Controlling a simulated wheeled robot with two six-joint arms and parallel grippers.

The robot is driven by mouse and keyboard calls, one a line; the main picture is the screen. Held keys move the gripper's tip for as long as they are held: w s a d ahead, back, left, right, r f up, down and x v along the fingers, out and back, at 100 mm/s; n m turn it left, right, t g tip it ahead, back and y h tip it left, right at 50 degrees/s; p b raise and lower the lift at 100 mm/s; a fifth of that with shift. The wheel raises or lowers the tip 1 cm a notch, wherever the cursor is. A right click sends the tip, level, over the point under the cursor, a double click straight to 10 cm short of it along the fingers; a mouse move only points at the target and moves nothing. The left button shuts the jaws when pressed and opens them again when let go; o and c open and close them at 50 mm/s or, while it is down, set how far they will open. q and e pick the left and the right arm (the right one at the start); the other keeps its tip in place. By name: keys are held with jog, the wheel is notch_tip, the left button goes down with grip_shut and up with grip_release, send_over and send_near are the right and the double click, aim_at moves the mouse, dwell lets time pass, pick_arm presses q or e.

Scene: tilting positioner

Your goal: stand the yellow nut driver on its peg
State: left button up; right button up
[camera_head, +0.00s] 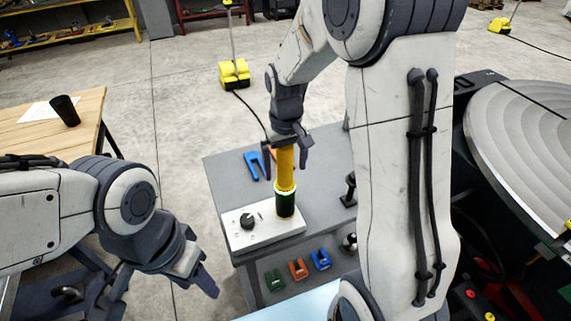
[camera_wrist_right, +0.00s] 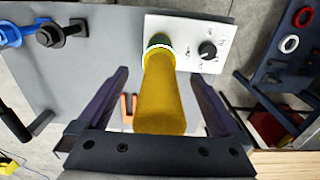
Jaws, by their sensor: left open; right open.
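The yellow nut driver (camera_head: 286,170) stands upright, its dark green lower end (camera_head: 285,203) at the right side of the white peg plate (camera_head: 240,235). In the right wrist view the driver (camera_wrist_right: 162,95) lies between the fingers, its green end at the left edge of the plate (camera_wrist_right: 218,25). Whether a peg is inside it is hidden. My right gripper (camera_head: 287,160) is open around the driver's upper part, with gaps on both sides in the wrist view (camera_wrist_right: 158,78). My left gripper (camera_head: 165,285) is open and empty, left of the grey bench.
The plate also carries a black knob (camera_head: 247,220). Blue (camera_head: 252,165) and orange pieces lie behind the driver on the grey bench (camera_head: 225,170). Green, orange and blue clips (camera_head: 298,268) sit on a lower shelf. A wooden table (camera_head: 85,110) with a black cup (camera_head: 65,110) stands left.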

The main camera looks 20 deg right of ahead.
notch_tip(320, 180, up, 7)
jog(key=p, duration=0.6)
jog(key=shift+r+p, duration=0.1)
jog(key=shift+p, duration=0.2)
dwell(0.4)
jog(key=s+f+t, duration=0.2)
jog(key=s, duration=0.7)
jog(key=s+a+n+g+y+b, duration=0.1)
jog(key=s+a+n+b, duration=0.5)
jog(key=s+a, duration=0.8)
jog(key=shift+s+f+n+g+b, duration=0.2)
jog(key=shift+f+n+g+b, duration=0.2)
jog(key=shift+g+b, duration=0.15)
